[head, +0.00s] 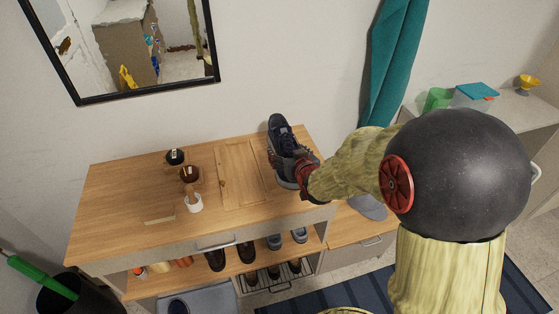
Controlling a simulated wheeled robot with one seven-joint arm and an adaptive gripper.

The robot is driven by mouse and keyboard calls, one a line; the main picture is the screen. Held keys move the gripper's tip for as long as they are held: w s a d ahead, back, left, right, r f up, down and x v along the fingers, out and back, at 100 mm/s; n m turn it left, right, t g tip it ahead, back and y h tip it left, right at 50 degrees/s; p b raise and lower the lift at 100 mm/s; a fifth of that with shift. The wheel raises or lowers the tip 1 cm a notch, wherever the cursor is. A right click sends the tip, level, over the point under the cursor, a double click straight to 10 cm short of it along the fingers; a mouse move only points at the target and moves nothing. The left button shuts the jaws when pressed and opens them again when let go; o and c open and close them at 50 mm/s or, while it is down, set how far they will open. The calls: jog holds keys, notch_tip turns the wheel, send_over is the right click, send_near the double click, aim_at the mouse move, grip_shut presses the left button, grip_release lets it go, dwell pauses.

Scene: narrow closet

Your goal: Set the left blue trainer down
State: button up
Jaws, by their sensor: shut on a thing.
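The dark blue trainer (280,130) is at the right end of the wooden cabinet top (122,205), close to the wall. My gripper (290,162) is shut on the trainer near its lower end in the picture. The gripper and the arm hide part of the trainer. I cannot tell whether its sole touches the wood or is a little above it.
A wooden board (241,172) lies just left of the trainer. Two dark-topped jars (175,157) and a white cup (195,203) stand further left. Shoes (247,252) fill the shelf below. A teal cloth (393,60) hangs behind my arm. The cabinet's left end is clear.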

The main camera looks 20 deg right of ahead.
jog(key=w+f+b, duration=0.1)
jog(key=w+f, duration=0.1)
jog(key=w+d+f, duration=0.1)
jog(key=w+f, duration=0.1)
jog(key=w, duration=0.1)
jog(key=w+f+b, duration=0.1)
jog(key=w+f, duration=0.1)
jog(key=f, duration=0.1)
jog(key=shift+w+d+b, duration=0.3)
jog(key=shift+d, duration=0.1)
jog(key=shift+w+f+b, duration=0.1)
jog(key=shift+f+b, duration=0.35)
jog(key=shift+f, duration=1.1)
jog(key=shift+f, duration=0.25)
jog(key=o, duration=1.4)
